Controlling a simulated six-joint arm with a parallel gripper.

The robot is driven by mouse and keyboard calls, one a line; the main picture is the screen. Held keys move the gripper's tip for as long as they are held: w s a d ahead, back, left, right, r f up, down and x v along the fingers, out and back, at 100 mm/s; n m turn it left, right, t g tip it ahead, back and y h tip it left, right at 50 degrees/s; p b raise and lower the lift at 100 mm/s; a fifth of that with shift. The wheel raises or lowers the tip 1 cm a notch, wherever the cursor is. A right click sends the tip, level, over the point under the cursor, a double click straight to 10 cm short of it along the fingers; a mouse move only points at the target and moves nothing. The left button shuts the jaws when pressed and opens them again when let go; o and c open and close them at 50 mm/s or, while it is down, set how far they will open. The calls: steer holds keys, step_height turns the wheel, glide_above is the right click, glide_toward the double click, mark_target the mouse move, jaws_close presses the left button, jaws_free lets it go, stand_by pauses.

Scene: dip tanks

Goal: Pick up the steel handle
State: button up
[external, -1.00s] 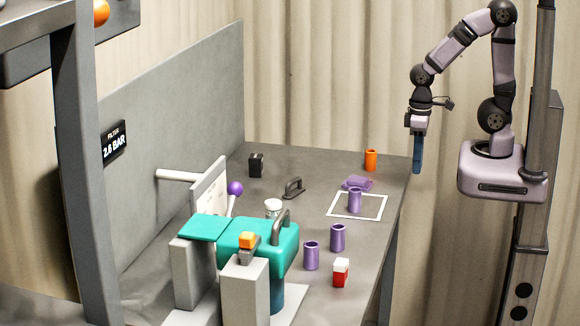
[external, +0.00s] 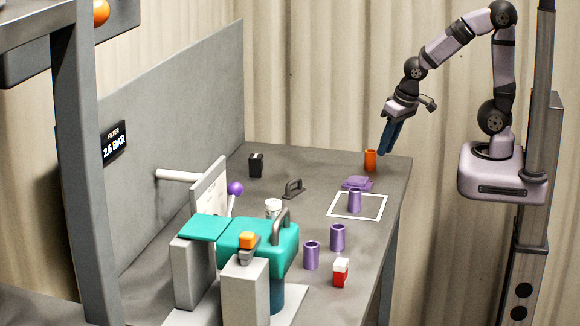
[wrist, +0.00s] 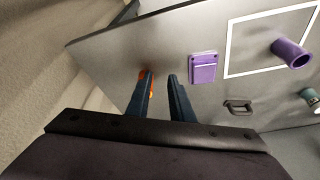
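The steel handle (external: 293,189) is a dark grey loop on a base, lying on the grey table left of the white square outline. It also shows in the wrist view (wrist: 239,106), to the right of my fingers. My gripper (external: 386,151) is above the far right edge of the table, beside and above the orange cup, well apart from the handle. In the wrist view its two dark blue fingers (wrist: 160,77) stand apart with nothing between them that they hold; part of the orange cup shows behind the left finger.
An orange cup (external: 370,160) stands near the far right corner. A purple block (external: 357,184) and a purple cup (external: 355,200) are by the white outline (external: 384,205). A black box (external: 256,165) stands behind the handle. A teal machine (external: 262,236) fills the front. Table around the handle is clear.

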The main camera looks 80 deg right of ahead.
steer(key=w+m+t, duration=0.1)
steer(key=w, duration=0.1)
steer(key=w+m+t, duration=0.1)
steer(key=w, duration=0.2)
steer(key=w+m+t, duration=0.1)
steer(key=w+m, duration=0.1)
steer(key=w, duration=0.1)
steer(key=shift+w+a+f+y+b, duration=0.1)
steer(key=shift+a+f+y+b, duration=0.2)
steer(key=shift+f, duration=0.05)
steer(key=w+a+r+m+t+y+b, duration=0.1)
steer(key=w+a+m+t+y, duration=0.1)
steer(key=w+a+m+y, duration=0.3)
steer(key=w+a+r+m+t+y, duration=0.1)
steer(key=w+a+m+t+y, duration=0.15)
steer(key=a, duration=0.45)
steer(key=shift+m, duration=0.25)
steer(key=f, duration=0.4)
steer(key=shift+a+f, duration=0.1)
steer(key=shift+a, duration=0.1)
steer(key=shift+f, duration=0.4)
